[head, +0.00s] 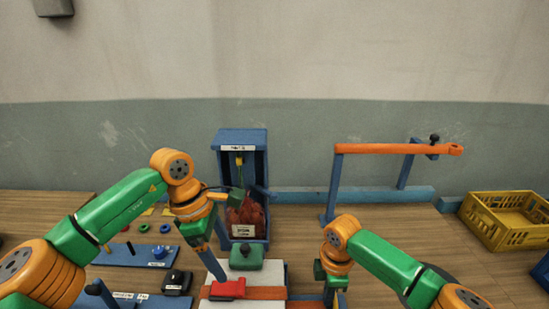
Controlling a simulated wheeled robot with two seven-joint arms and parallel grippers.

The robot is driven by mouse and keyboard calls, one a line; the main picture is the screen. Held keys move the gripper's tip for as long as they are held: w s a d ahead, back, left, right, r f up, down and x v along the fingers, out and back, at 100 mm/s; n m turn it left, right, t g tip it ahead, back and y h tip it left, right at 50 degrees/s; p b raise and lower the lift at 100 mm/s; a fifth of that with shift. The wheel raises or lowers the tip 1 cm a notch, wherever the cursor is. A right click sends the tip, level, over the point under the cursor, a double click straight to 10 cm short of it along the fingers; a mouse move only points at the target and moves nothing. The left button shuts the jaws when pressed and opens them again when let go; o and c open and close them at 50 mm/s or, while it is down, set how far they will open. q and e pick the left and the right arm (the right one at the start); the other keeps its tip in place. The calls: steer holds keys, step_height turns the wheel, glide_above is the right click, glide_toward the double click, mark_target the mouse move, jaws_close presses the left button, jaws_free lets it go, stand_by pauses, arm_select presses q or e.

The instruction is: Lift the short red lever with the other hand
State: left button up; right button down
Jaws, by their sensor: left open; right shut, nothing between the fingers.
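A short red piece (228,289), which looks like the red lever, lies on the white plate (275,272) at the front centre. My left gripper (217,270) comes down over it from the upper left and is open. Its fingertips are close to the red piece, but I cannot tell whether they touch it. My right gripper (330,298) is shut and empty, low in the picture to the right of the plate. Its tips are near the bottom edge and partly hidden.
A blue frame (243,138) holds a dark red sack (250,217); a green block (247,257) stands before it. An orange bar (385,148) rests on blue posts behind. A yellow crate (500,225) stands right. Blue boards (125,254) lie left. Bare table lies before the crate.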

mark_target(239, 285)
arm_select(q)
steer(key=x, duration=0.9)
steer(key=shift+d+f, duration=0.1)
steer(key=shift+f, duration=0.3)
steer(key=c, duration=1.2)
